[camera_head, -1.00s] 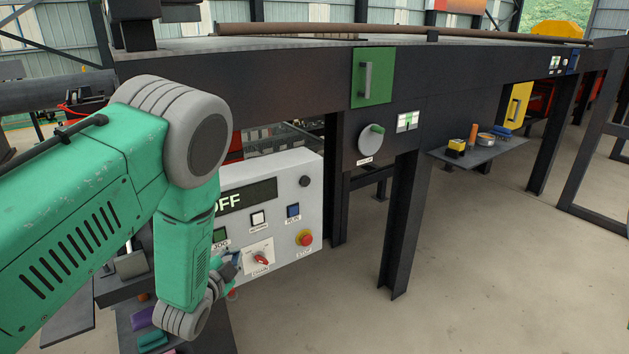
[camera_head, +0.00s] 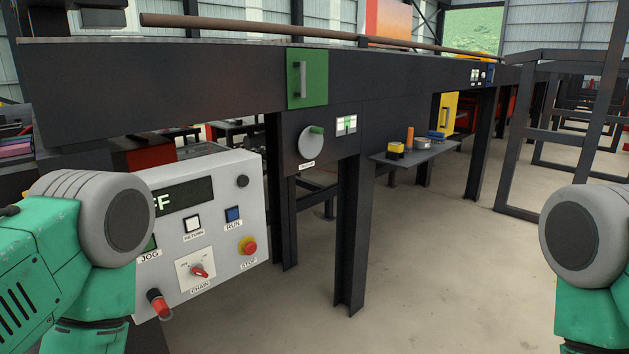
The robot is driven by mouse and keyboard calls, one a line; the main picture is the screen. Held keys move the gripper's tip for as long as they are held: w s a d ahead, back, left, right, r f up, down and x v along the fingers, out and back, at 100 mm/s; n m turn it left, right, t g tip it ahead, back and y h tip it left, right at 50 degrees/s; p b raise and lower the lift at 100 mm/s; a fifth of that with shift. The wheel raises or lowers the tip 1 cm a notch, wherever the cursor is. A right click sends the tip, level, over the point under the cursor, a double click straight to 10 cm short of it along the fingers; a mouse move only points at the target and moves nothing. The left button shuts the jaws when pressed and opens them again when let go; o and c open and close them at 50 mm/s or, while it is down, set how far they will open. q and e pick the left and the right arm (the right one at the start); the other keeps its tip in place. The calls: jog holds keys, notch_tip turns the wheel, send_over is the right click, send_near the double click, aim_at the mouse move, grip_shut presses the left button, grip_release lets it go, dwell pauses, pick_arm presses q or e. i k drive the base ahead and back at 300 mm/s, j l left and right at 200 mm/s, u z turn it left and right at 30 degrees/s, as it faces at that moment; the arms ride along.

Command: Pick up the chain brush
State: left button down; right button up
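I cannot make out the chain brush for certain. Small items stand on a dark side shelf (camera_head: 440,152) right of centre: a yellow and black block (camera_head: 395,151), an orange upright cylinder (camera_head: 410,138), a round tin (camera_head: 422,143) and a low blue item (camera_head: 436,135), which may be a brush. Both my grippers are outside the picture. My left arm shows at the lower left and my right arm at the lower right, both well short of the shelf.
A grey control panel (camera_head: 225,240) with buttons and a chain switch (camera_head: 199,271) stands at the left. A long dark machine beam (camera_head: 200,90) with a steel leg (camera_head: 350,235) runs across. Dark frames (camera_head: 530,135) stand at the right. The concrete floor (camera_head: 440,270) is clear.

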aim_at(438, 136)
jog(key=u, duration=1.05)
jog(key=z, duration=1.6)
